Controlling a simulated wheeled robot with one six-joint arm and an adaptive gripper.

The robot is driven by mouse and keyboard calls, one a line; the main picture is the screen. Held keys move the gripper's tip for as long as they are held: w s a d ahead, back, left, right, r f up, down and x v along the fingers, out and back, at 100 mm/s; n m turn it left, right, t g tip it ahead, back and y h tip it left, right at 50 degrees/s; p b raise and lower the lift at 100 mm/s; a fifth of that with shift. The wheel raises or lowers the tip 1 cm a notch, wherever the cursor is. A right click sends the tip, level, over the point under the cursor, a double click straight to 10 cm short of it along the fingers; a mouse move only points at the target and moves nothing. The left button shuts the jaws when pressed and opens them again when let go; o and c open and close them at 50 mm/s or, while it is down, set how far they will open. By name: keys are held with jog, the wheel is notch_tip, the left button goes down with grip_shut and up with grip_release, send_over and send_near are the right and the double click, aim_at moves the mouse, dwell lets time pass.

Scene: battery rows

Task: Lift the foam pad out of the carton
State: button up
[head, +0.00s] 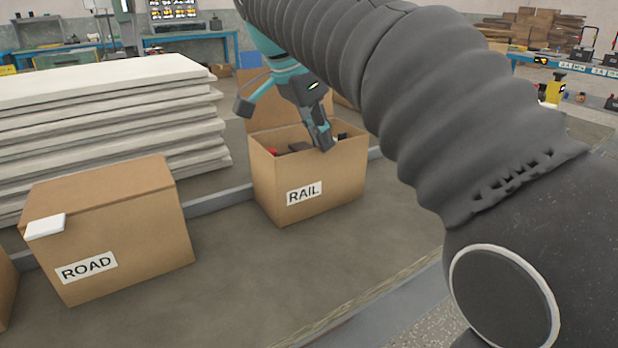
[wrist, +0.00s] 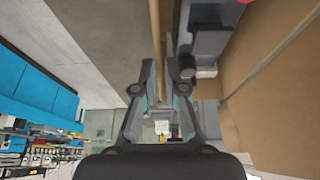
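The carton labelled RAIL (head: 335,180) stands on the bench with its top open. My gripper (head: 322,140) reaches down to its front rim. In the wrist view my gripper (wrist: 160,75) has its fingers apart, with the thin edge of the carton wall (wrist: 156,30) running between them. I cannot tell whether either finger touches the wall. A dark grey piece (head: 299,147) shows inside the carton beside the fingers, and a grey block shows in the wrist view (wrist: 210,42). I cannot tell whether either is the foam pad. The carton's floor is hidden.
A shut carton labelled ROAD (head: 140,225) stands to the left with a white piece (head: 45,226) on its corner. A stack of pale boards (head: 100,110) lies behind it. A small red thing (head: 271,152) shows inside the RAIL carton. The bench surface (head: 260,275) in front is clear.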

jog(key=shift+b+x, duration=0.45)
jog(key=shift+x, duration=2.55)
jog(key=shift+s, duration=0.15)
grip_shut()
jog(key=shift+r, duration=0.1)
jog(key=shift+r, duration=0.15)
